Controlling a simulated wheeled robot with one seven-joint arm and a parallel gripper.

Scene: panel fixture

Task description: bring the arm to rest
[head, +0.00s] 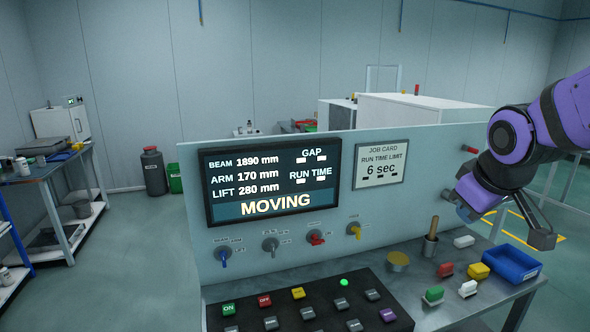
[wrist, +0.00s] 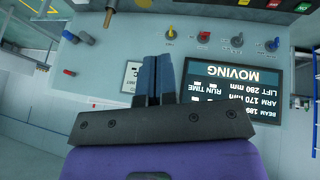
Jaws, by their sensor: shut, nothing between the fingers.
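My purple and black arm comes in from the right edge of the head view, raised above the right end of the bench. My gripper (wrist: 155,60) shows in the wrist view with its two dark fingers pressed together and nothing between them. The fingers appear in front of the panel (head: 435,145), apart from the knobs as far as I can tell. The panel's screen (head: 273,178) reads BEAM 1890 mm, ARM 170 mm, LIFT 280 mm and MOVING, with dashes under GAP and RUN TIME. It shows upside down in the wrist view (wrist: 232,95).
Several knobs sit under the screen, including a yellow one (head: 354,231). A button console (head: 290,312) with a lit green lamp (head: 344,282) lies below.

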